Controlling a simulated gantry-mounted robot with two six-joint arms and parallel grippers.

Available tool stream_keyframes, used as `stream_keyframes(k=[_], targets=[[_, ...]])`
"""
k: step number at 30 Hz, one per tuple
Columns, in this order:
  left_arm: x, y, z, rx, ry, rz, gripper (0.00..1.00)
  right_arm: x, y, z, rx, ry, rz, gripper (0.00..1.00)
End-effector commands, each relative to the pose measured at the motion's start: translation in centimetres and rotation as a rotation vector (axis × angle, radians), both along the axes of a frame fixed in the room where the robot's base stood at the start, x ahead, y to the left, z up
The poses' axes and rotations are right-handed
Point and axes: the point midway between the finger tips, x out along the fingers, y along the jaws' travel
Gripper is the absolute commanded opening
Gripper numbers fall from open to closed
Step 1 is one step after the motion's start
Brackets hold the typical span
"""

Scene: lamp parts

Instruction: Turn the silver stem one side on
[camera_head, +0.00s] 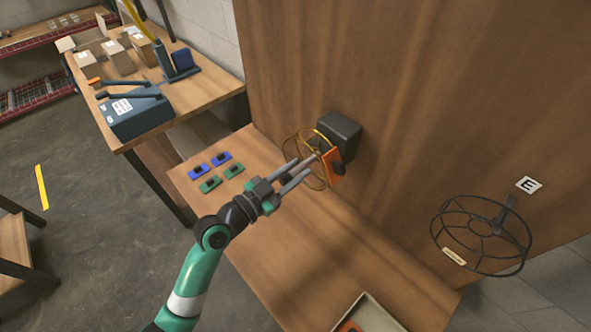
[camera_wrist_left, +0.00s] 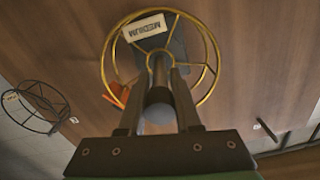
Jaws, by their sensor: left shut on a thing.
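My left gripper (camera_head: 304,172) reaches toward the wooden wall, its fingers inside a gold wire cage (camera_head: 290,145). In the left wrist view the fingers (camera_wrist_left: 160,72) close on the silver stem (camera_wrist_left: 158,113), whose rounded grey end points toward the camera. The stem stands in the middle of the gold wire cage (camera_wrist_left: 211,48), in front of a dark box (camera_head: 341,131) on the wall. Fingers and cage partly hide the stem in the head view. An orange part (camera_head: 331,166) sits beside the cage. My right gripper does not show.
A black wire cage (camera_head: 481,235) hangs on the wall at right, below an "E" sign (camera_head: 529,184). Blue blocks (camera_head: 199,172) and green blocks (camera_head: 210,184) lie on the bench (camera_head: 290,270). A tray (camera_head: 368,312) stands at its near end. The bench middle is clear.

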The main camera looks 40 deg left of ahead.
Motion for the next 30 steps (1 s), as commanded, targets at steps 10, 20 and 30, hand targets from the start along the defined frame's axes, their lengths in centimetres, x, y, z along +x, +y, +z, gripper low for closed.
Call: stream_keyframes(k=[10,20,30], targets=[[0.0,0.0,0.1,-0.033,0.001,0.0,0.0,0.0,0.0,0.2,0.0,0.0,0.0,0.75],[0.0,0.0,0.1,-0.221,0.007,-0.001,0.0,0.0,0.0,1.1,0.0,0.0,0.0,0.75],[0.0,-0.1,0.2,-0.537,0.016,0.0,0.0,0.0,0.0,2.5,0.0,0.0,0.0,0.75]])
